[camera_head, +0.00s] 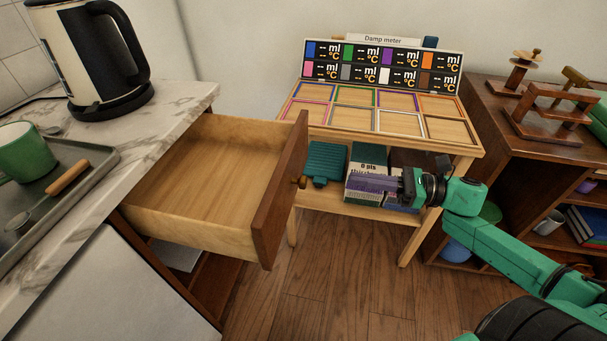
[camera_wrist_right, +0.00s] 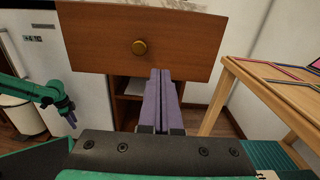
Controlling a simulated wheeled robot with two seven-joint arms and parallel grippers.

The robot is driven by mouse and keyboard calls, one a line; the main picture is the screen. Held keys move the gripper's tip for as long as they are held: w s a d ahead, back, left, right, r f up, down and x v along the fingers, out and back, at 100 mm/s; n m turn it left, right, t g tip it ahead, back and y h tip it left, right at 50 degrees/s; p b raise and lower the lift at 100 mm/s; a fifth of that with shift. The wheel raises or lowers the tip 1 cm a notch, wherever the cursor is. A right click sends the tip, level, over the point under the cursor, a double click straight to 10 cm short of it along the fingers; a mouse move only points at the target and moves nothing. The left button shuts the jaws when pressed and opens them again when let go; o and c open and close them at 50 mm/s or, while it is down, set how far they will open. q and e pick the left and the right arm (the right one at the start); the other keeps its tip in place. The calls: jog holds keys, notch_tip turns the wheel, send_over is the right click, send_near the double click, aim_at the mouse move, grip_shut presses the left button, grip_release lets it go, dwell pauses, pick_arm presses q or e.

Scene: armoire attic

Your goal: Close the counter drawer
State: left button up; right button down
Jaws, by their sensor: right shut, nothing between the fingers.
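The counter drawer (camera_head: 205,175) is pulled well out from under the marble counter, and its inside looks empty. Its dark wooden front (camera_head: 280,195) faces right and also shows in the right wrist view (camera_wrist_right: 190,40). A round brass knob (camera_head: 301,182) sits on that front. My right gripper (camera_head: 352,182) is to the right of the front, apart from it, with purple fingers pointing toward it. In the right wrist view its fingers (camera_wrist_right: 160,85) are shut and empty, below and right of the knob. My left gripper (camera_wrist_right: 71,118) shows small at the left there; its jaws are unclear.
The counter (camera_head: 175,98) holds a kettle (camera_head: 95,55) and a tray (camera_head: 75,185) with a green mug (camera_head: 25,152). A wooden stand (camera_head: 470,150) with a Damp meter board (camera_head: 380,68) is behind my right gripper. A dark shelf (camera_head: 510,150) is at right. Floor before the drawer is clear.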

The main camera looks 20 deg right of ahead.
aim_at(297, 170)
jog(key=b+x, duration=0.2)
jog(key=x, duration=0.8)
jog(key=shift+w+b, duration=0.15)
jog(key=shift+b, duration=0.2)
pick_arm(q)
jog(key=w+d+r, duration=0.2)
jog(key=w+r, duration=0.1)
jog(key=r, duration=0.3)
jog(key=shift+r, duration=0.15)
pick_arm(e)
jog(key=shift+w+a, duration=0.25)
jog(key=shift+a, duration=0.2)
pick_arm(q)
jog(key=shift+w, duration=0.1)
